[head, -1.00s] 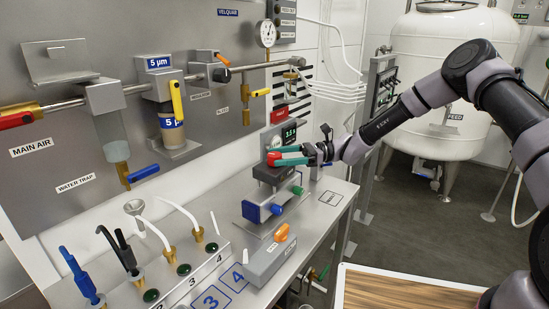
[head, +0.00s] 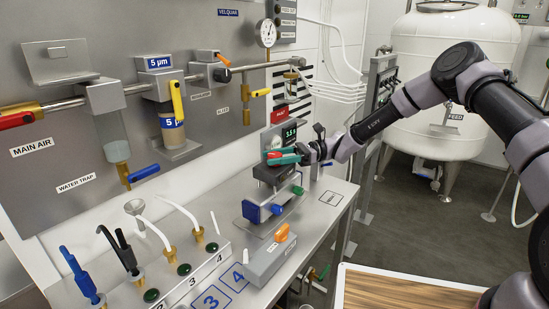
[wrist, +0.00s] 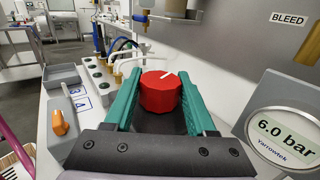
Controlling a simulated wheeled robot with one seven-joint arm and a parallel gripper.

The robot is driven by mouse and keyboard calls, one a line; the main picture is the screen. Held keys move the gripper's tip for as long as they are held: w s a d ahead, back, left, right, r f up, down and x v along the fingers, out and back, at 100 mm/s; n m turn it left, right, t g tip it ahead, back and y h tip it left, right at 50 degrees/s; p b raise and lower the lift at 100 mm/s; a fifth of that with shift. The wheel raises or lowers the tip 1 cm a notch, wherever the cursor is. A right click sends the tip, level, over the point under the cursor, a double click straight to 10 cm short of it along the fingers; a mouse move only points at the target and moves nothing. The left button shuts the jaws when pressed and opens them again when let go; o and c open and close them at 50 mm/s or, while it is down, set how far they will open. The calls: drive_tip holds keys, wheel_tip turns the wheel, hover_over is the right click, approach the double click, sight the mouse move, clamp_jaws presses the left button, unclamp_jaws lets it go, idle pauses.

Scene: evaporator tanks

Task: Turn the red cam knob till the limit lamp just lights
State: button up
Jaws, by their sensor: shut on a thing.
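The red cam knob (wrist: 160,92) sits between the two teal fingers of my gripper (wrist: 162,88) in the wrist view, with the fingers against its sides. A white pointer line on its top points to the upper right. In the head view my gripper (head: 284,159) is at the grey block on the bench, and only a small red part of the knob (head: 273,155) shows beside the teal fingers. I cannot make out a limit lamp for certain in either view.
A digital display (head: 289,134) stands just behind the gripper; a round gauge (wrist: 283,135) reads 6.0 bar. Blue (head: 250,211) and green (head: 297,190) knobs sit below. A grey box with an orange knob (head: 282,233) and a row of dark green domes (head: 184,269) are nearby.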

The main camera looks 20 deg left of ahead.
drive_tip(key=n+g+h, duration=0.3)
drive_tip(key=g+h, duration=0.1)
drive_tip(key=shift+n, duration=0.3)
drive_tip(key=o, duration=1.4)
drive_tip(key=shift+c, duration=0.2)
drive_tip(key=v, duration=1.1)
